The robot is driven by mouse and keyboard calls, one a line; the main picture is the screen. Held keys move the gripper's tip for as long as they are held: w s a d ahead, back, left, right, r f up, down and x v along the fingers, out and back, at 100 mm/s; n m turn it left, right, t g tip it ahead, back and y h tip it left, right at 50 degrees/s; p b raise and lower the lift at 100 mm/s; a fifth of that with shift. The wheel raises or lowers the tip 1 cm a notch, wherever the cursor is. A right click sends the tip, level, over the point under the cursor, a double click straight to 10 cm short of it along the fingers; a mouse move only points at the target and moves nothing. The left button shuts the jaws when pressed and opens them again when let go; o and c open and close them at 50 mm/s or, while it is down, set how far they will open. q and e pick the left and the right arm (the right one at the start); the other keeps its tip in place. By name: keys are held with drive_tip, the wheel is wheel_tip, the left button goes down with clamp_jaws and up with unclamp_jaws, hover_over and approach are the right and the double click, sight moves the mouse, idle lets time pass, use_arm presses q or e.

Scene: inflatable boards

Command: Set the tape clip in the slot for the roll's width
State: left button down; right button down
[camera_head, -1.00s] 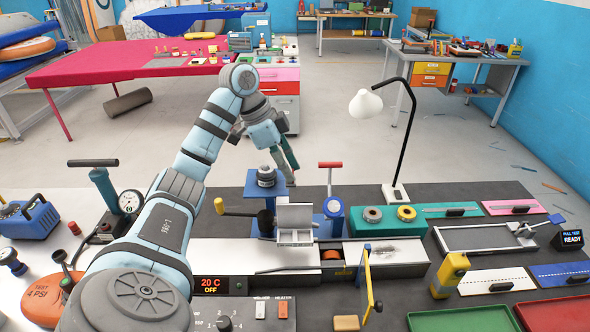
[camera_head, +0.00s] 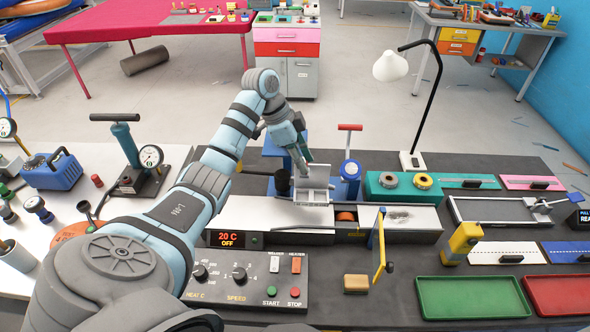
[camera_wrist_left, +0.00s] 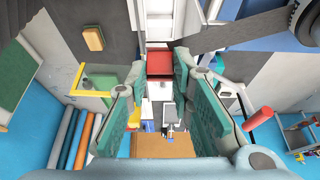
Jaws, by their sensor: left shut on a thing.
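My left gripper (camera_head: 305,158) reaches over the bench from the left and points down at the grey metal bracket (camera_head: 313,197) on the machine. Its tips look close to the bracket's upper edge; touching or apart, I cannot tell. In the left wrist view a red piece (camera_wrist_left: 160,62) sits between the fingertips (camera_wrist_left: 160,72), and the gripper is shut on it. Whether it is the tape clip is not clear. The slots are too small to make out. Two rolls, one grey (camera_head: 388,180) and one yellow (camera_head: 422,181), sit on a teal rack. My right gripper is out of view.
A red-handled lever (camera_head: 350,128) stands just right of the gripper. A black lamp (camera_head: 425,110) rises behind the rack. A yellow arm (camera_head: 379,243) stands at the machine's front. The control panel (camera_head: 245,280), green tray (camera_head: 472,297) and red tray (camera_head: 560,294) are nearer.

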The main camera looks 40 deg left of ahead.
sight(301, 176)
use_arm(q)
wheel_tip(301, 176, down, 6)
drive_tip(key=shift+f+b, duration=0.1)
drive_tip(key=shift+b, duration=0.2)
wheel_tip(301, 176, down, 4)
drive_tip(key=b, duration=0.4)
drive_tip(key=shift+s+r+p, duration=0.15)
drive_tip(key=shift+r+p, duration=0.15)
drive_tip(key=c, duration=1.7)
unclamp_jaws()
drive_tip(key=shift+f, duration=0.15)
drive_tip(key=v, duration=1.2)
drive_tip(key=shift+r, duration=0.2)
